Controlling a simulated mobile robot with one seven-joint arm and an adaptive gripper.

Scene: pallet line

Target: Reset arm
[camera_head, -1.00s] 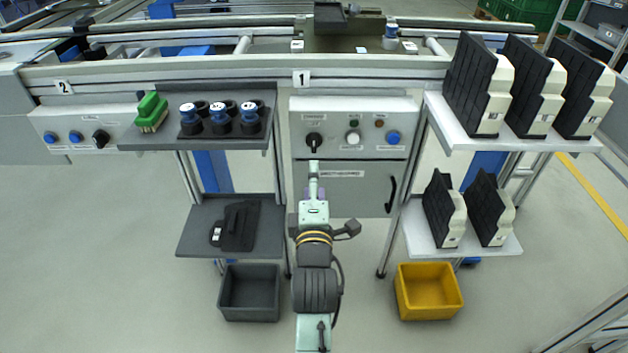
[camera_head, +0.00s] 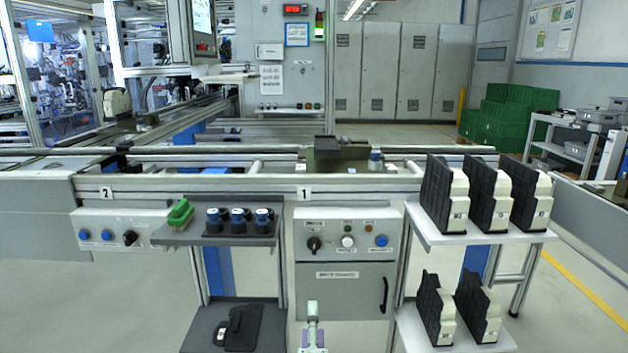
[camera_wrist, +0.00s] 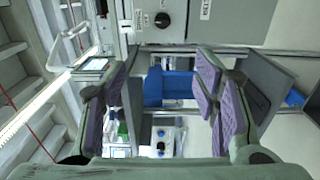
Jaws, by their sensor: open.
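My gripper (camera_wrist: 162,88) shows in the wrist view with its purple finger pads well apart and nothing between them. In the head view only the end of my arm (camera_head: 312,328) shows, at the bottom edge in front of the grey cabinet (camera_head: 345,290). The fingers' opening cannot be made out there. The wrist view faces a panel with a black knob (camera_wrist: 162,19) at the top and blue parts beyond the fingers. No object is in my grip.
Black-and-white units stand on the right upper shelf (camera_head: 490,238) and lower shelf (camera_head: 410,330). The left upper shelf (camera_head: 180,236) holds blue-topped cylinders and a green piece (camera_head: 180,213). A dark flat part (camera_head: 240,328) lies on the left lower shelf. A conveyor runs behind.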

